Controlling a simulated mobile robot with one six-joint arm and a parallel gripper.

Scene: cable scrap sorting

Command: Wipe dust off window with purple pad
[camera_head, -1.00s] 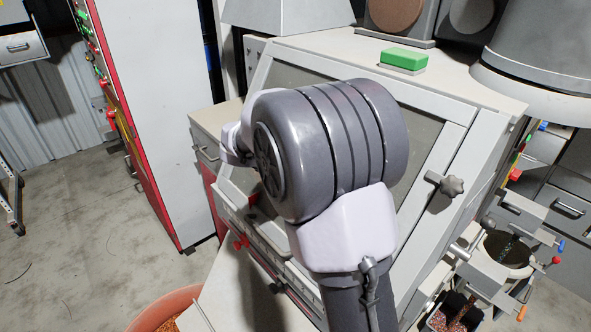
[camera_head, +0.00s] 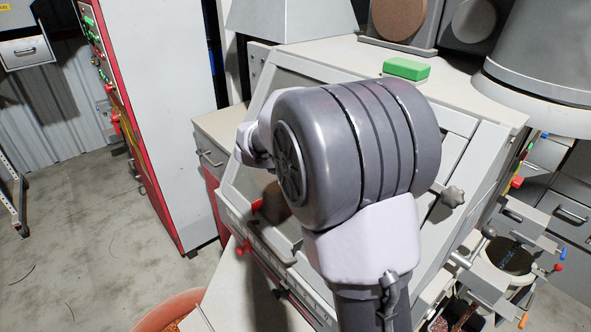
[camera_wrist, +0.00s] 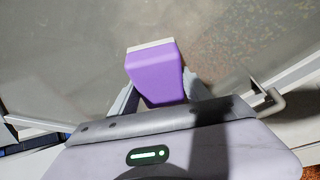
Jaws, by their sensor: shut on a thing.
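My gripper (camera_wrist: 158,88) is shut on the purple pad (camera_wrist: 153,72), with one finger on each side of it. The pad's pale far edge faces the window pane (camera_wrist: 60,55); I cannot tell whether it touches the glass. The pane looks grey and hazy on the left and middle, with a browner, speckled area at the right. Gripper and pad are hidden there.
A green block (camera_head: 406,69) lies on the cabinet top above the window. A star-shaped knob (camera_head: 453,196) sticks out at the window's right side. A red-edged white cabinet (camera_head: 165,100) stands left. An orange bin (camera_head: 170,308) stands at the bottom. Open floor lies at left.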

